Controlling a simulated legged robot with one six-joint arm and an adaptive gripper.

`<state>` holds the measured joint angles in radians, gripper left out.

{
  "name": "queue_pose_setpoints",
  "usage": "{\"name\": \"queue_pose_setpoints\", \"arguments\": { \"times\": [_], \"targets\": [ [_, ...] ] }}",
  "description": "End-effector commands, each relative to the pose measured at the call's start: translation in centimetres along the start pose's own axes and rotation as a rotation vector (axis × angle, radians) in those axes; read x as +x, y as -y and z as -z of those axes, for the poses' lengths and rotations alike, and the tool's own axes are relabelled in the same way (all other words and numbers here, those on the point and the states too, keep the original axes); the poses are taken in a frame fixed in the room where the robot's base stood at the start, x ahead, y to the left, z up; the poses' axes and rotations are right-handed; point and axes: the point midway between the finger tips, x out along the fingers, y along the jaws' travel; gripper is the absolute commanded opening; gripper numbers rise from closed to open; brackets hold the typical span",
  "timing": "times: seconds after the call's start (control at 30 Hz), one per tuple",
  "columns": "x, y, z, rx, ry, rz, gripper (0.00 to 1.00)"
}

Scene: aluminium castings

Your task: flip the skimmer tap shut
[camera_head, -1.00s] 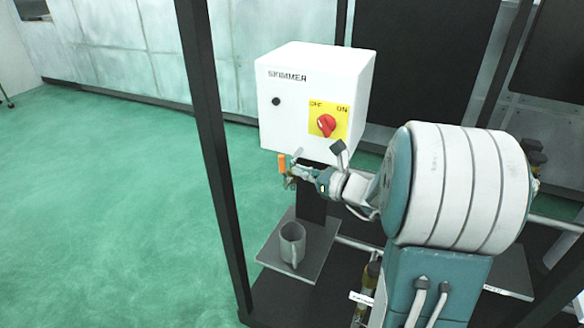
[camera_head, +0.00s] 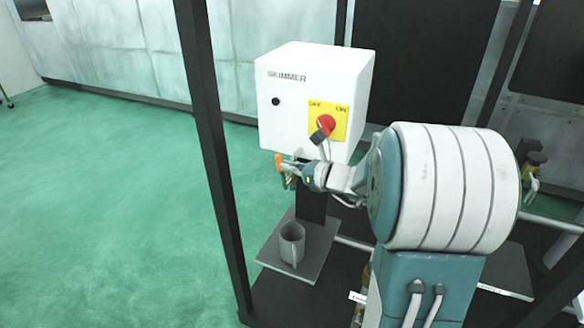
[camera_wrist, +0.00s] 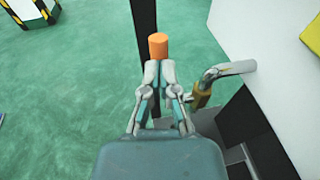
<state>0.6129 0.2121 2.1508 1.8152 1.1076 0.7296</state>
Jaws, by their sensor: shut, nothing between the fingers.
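The skimmer tap is at the lower front of the white box. Its orange handle tip (camera_head: 279,163) shows in the head view and, in the wrist view, as an orange cylinder (camera_wrist: 158,45) just beyond the fingertips. The tap's brass part (camera_wrist: 202,96) and bent silver pipe (camera_wrist: 230,69) are to the right in the wrist view. My gripper (camera_head: 289,174) is shut and empty, right beside the orange tip. The wrist view shows my gripper's fingers (camera_wrist: 158,70) together; I cannot tell whether they touch the handle. The lever behind them is mostly hidden.
The white SKIMMER box (camera_head: 300,100) with a red rotary switch (camera_head: 326,122) stands just above my gripper. A grey mug (camera_head: 291,243) stands on a small shelf (camera_head: 318,262) below. A dark frame post (camera_head: 215,150) rises at left; green floor is open beyond.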

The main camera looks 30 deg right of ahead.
Motion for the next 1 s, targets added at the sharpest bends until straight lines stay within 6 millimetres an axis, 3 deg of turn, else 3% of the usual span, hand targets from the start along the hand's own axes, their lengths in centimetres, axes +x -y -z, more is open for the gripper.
{"name": "queue_pose_setpoints", "arguments": {
  "times": [0.7, 1.0],
  "targets": [
    [4.0, -0.8, -0.7, -0.106, -0.504, -0.001, 0.0],
    [5.4, -1.1, -0.2, -0.107, -0.533, -0.001, 0.0]
  ]
}}
